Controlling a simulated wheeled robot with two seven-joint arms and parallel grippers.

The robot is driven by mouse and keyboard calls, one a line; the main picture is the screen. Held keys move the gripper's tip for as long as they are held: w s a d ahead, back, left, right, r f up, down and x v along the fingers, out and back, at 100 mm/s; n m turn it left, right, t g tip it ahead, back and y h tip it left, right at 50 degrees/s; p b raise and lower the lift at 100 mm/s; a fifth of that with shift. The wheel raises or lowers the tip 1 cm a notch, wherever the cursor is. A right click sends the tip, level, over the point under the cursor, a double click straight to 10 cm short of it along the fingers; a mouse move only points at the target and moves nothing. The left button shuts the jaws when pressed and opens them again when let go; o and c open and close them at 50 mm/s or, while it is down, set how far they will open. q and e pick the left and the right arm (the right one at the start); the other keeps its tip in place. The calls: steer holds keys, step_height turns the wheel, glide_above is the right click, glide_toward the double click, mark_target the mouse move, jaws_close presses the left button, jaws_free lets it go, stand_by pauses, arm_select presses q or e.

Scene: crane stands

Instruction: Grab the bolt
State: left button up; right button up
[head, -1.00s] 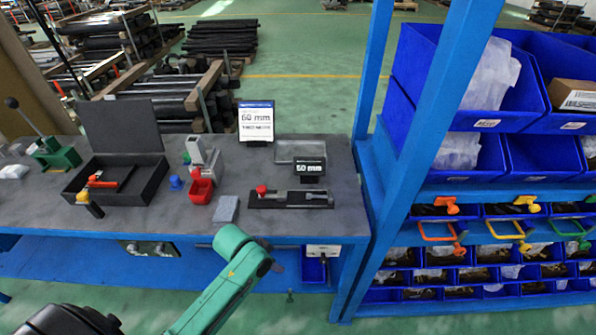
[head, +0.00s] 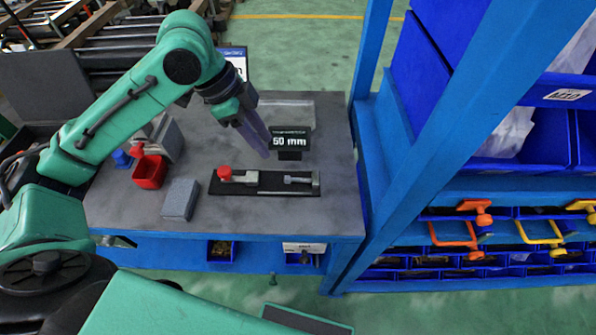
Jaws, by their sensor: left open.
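A grey metal bolt (head: 302,181) lies on the right part of a black tray (head: 262,191) on the grey workbench. A piece with a red knob (head: 225,173) sits on the left part of the same tray. My left gripper (head: 264,150) comes in from the upper left and points down. It is open and empty, above and to the left of the bolt and apart from it. My right gripper is out of view.
A red bin (head: 149,171), a grey block (head: 180,199) and a small blue item (head: 121,158) stand left of the tray. A blue rack post (head: 437,130) and shelves with blue bins rise right of the bench. A clear grey tray (head: 287,112) lies behind the sign.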

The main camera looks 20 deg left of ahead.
arm_select(q)
glide_toward(289, 178)
steer(key=shift+s+x, duration=0.25)
steer(key=shift+x, duration=0.85)
steer(key=x, duration=0.3)
steer(key=p+x, duration=0.1)
steer(key=x, duration=0.1)
steer(key=shift+w+f, duration=0.3)
steer(key=shift+d+f, duration=0.15)
steer(key=shift+f, duration=0.1)
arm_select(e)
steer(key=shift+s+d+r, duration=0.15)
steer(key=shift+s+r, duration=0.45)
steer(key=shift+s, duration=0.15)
arm_select(q)
jaws_close()
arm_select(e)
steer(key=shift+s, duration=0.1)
